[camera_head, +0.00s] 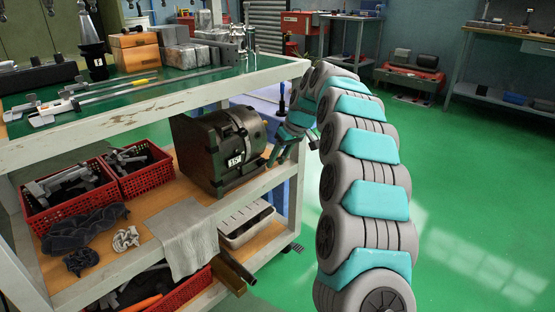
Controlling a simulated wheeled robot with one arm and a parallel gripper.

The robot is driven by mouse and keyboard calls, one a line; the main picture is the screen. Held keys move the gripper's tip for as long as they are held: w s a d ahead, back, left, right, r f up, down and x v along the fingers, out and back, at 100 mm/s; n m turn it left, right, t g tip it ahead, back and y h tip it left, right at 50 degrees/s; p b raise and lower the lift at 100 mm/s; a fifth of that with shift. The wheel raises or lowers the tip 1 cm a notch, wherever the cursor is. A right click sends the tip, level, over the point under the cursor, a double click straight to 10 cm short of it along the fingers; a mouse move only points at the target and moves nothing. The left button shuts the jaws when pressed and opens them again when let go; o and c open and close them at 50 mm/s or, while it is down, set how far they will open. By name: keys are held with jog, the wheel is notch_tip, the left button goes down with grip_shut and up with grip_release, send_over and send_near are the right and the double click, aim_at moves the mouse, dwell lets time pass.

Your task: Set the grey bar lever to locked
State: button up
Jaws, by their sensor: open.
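A dark green, drum-shaped machine unit (219,150) with a white label reading about 15 stands on the middle shelf of the cart (262,212). I cannot clearly make out a grey bar lever; the unit's right side is partly behind my gripper. My gripper (281,150) is at the right end of the unit, close to its face, with its fingers pointing down and left. It is open, and I see nothing held in it. Whether it touches the unit cannot be told from this view.
The cart's top shelf (150,108) above the unit carries calipers, blocks and boxes. Red baskets (68,195) of metal parts, dark gloves and a grey cloth (185,238) lie left of and in front of the unit. The green floor (450,180) to the right is clear.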

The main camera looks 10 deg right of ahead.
jog(key=shift+f, duration=0.1)
grip_shut()
dwell(0.3)
jog(key=shift+w, duration=0.1)
dwell(1.0)
